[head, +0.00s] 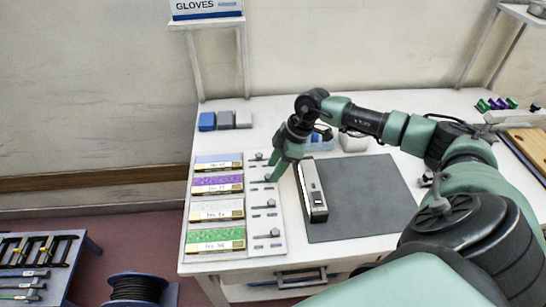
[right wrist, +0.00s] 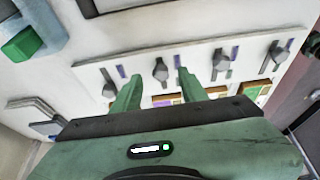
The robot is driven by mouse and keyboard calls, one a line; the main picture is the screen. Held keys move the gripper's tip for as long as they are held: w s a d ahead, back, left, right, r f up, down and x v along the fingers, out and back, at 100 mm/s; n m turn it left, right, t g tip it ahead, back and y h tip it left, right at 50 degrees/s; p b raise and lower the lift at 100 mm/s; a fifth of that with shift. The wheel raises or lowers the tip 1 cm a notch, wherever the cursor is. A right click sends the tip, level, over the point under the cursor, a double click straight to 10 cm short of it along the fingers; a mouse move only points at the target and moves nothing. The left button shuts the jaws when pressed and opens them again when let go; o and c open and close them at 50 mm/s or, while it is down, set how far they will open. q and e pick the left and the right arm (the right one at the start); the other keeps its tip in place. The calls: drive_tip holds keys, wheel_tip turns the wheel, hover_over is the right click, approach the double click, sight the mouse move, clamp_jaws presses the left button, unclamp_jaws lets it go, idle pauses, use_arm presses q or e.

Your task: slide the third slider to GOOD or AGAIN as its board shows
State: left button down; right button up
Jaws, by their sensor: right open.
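A white panel (head: 281,246) beside the stack of boards carries a row of sliders with grey knobs. Counting from the back, the third slider (head: 271,203) is beside a white-topped board (head: 212,208) whose label is too small to read. My right gripper (head: 274,173) is open and low over the panel, near the second slider, by the purple board (head: 206,184). In the right wrist view its fingers appear on either side of the second knob (right wrist: 160,70); I cannot tell whether they touch it. The third knob (right wrist: 220,61) is just right of the fingers, apart from them.
A lavender board (head: 212,160) and a green board (head: 207,239) are the back and front of the row. A grey-white device (head: 313,190) stands right of the panel on a dark mat (head: 365,195). Blue and grey blocks (head: 224,120) are behind. My right arm spans the table's right side.

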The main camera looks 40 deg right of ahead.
drive_tip(key=b+v, duration=0.1)
drive_tip(key=v, duration=0.5)
drive_tip(key=shift+s+f, duration=0.1)
drive_tip(key=shift+s, duration=0.05)
idle(0.3)
